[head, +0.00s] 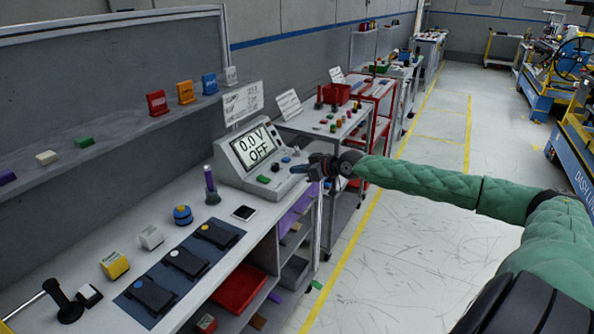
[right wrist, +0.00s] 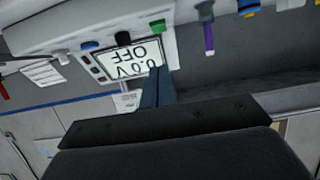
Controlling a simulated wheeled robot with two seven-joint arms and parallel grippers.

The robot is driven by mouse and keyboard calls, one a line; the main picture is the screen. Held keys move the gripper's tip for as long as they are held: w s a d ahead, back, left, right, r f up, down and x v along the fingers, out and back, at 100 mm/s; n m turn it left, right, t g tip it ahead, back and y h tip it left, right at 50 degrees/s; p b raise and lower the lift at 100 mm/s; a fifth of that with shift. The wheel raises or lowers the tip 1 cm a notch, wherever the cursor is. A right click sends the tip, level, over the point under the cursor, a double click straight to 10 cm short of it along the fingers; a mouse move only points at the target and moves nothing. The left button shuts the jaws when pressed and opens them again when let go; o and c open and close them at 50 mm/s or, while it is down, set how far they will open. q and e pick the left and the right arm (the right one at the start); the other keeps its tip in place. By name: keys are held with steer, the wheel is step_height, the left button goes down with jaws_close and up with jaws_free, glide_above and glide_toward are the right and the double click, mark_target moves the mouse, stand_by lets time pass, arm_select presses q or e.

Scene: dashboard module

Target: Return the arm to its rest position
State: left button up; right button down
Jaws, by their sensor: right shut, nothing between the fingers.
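My right arm, in a green sleeve, reaches in from the right in the head view. Its gripper (head: 308,168) is shut and empty, just right of the grey power supply (head: 238,172) on the workbench. The power supply's screen (head: 257,147) reads "0.0 V OFF". In the right wrist view the shut fingers (right wrist: 157,88) point toward the same screen (right wrist: 125,56), which appears upside down. I cannot tell whether the fingertips touch the unit. My left gripper is not in view.
The workbench (head: 195,262) holds a purple-handled tool (head: 211,185), a blue round part (head: 183,215), a yellow block (head: 114,264) and dark modules on a blue mat (head: 131,310). Red and grey bins sit below. A cart (head: 345,127) stands beyond. The floor (head: 425,270) to the right is open.

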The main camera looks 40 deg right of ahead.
stand_by(0.5)
steer(key=s+d+f+n+g+h, duration=0.1)
steer(key=s+f+g+h, duration=0.2)
steer(key=f, duration=0.3)
steer(key=s+d+f+n+g+h, duration=0.1)
steer(key=s+d+f+g+h, duration=0.15)
steer(key=f, duration=0.35)
steer(key=s+a+f+g+h, duration=0.1)
steer(key=s+a+f, duration=0.2)
steer(key=f, duration=0.3)
steer(key=s+a+f+m+h, duration=0.1)
steer(key=s+a+f, duration=0.2)
steer(key=a+f, duration=0.15)
steer(key=s+a+f+g+h, duration=0.1)
steer(key=s+a+f, duration=0.15)
steer(key=f, duration=0.45)
steer(key=s+a+f+m+g+y, duration=0.1)
steer(key=s+a+f, duration=0.5)
steer(key=s+a, duration=0.3)
steer(key=s+a+f+m+g+y, duration=0.1)
steer(key=s+a+f, duration=0.6)
steer(key=s+a, duration=0.3)
steer(key=s+a+f+m+g+y, duration=0.1)
steer(key=s+a+f, duration=0.6)
steer(key=a, duration=0.8)
steer(key=s+g+y, duration=0.1)
steer(key=s, duration=0.2)
steer(key=shift+s+a, duration=0.15)
steer(key=shift+s, duration=0.05)
